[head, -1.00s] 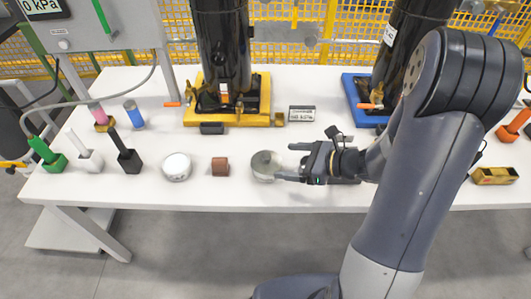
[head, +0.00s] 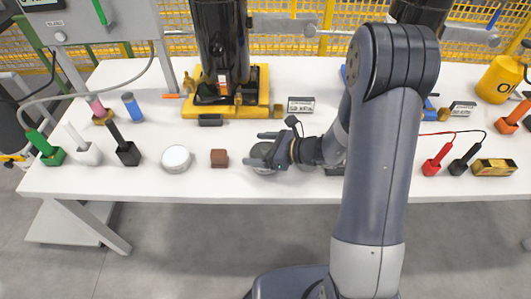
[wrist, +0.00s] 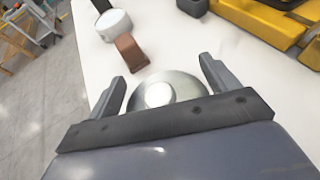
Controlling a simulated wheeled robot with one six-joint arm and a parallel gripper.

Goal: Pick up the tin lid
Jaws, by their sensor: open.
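The tin lid (wrist: 172,88) is a round, shiny silver disc with a paler centre, lying on the white table. In the head view the tin lid (head: 262,151) is partly covered by my gripper (head: 259,150), which is over it from the right. In the wrist view my gripper (wrist: 162,72) is open, with one finger on each side of the lid. The near part of the lid is hidden behind the gripper body. I cannot tell whether the fingers touch it.
A brown block (head: 219,158) and a white round tin (head: 176,159) stand left of the lid. Behind is a yellow pallet (head: 257,108) with a black compressor. Red and black probes (head: 437,160) lie at the right. The table's front edge is close to the lid.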

